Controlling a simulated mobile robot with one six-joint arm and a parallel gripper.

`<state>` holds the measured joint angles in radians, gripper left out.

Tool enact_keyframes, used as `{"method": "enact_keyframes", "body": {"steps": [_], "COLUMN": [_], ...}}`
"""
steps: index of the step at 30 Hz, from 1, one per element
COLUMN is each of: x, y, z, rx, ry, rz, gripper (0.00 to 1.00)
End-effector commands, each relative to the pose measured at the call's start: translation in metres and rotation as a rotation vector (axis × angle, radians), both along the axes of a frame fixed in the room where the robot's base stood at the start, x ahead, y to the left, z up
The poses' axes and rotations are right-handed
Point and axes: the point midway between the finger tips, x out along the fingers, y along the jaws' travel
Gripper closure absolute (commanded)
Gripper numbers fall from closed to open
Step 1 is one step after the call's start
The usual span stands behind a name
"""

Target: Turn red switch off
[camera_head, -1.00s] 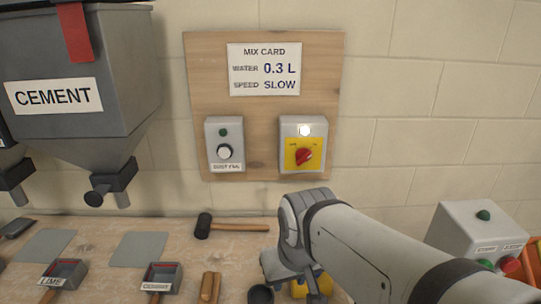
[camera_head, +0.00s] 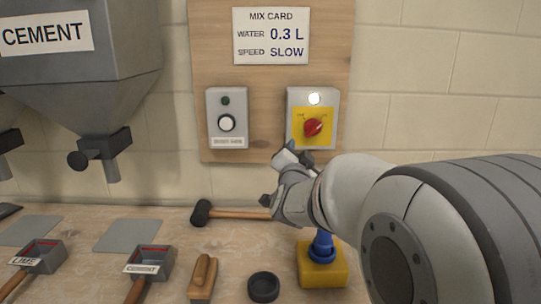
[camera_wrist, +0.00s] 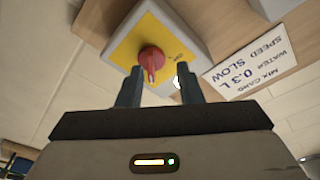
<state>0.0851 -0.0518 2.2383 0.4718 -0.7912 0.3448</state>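The red switch (camera_head: 313,127) is a rotary knob on a yellow plate (camera_head: 327,113) on a grey box fixed to the wooden board. A white lamp (camera_head: 314,98) above it is lit. In the wrist view the red knob (camera_wrist: 151,60) shows beyond and between my fingertips, its grip ridge roughly upright in that picture. My gripper (camera_head: 285,165) is just below and left of the switch box in the head view. In the wrist view my gripper (camera_wrist: 157,84) has its two fingers apart with nothing between them. Whether a finger touches the knob I cannot tell.
A second grey box with a white knob (camera_head: 226,123) sits left on the board (camera_head: 270,80). Below lie a mallet (camera_head: 203,212), a yellow block with a blue part (camera_head: 322,265), a black cup (camera_head: 263,287) and labelled scoops. The cement hopper (camera_head: 80,60) hangs at left.

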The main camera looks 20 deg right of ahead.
Motion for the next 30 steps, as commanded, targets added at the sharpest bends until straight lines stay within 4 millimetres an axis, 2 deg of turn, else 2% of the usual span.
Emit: {"method": "enact_keyframes", "body": {"steps": [1, 8, 21, 30], "x": [0.002, 0.002, 0.052, 0.063], "y": [-0.009, -0.03, -0.063, -0.07], "z": [-0.009, -0.001, 0.018, 0.021], "rx": [0.005, 0.009, 0.009, 0.008], "ry": [-0.054, -0.186, -0.189, -0.189], "rz": [-0.038, -0.125, -0.129, -0.127], "gripper": [0.67, 0.67, 0.67, 0.67]}}
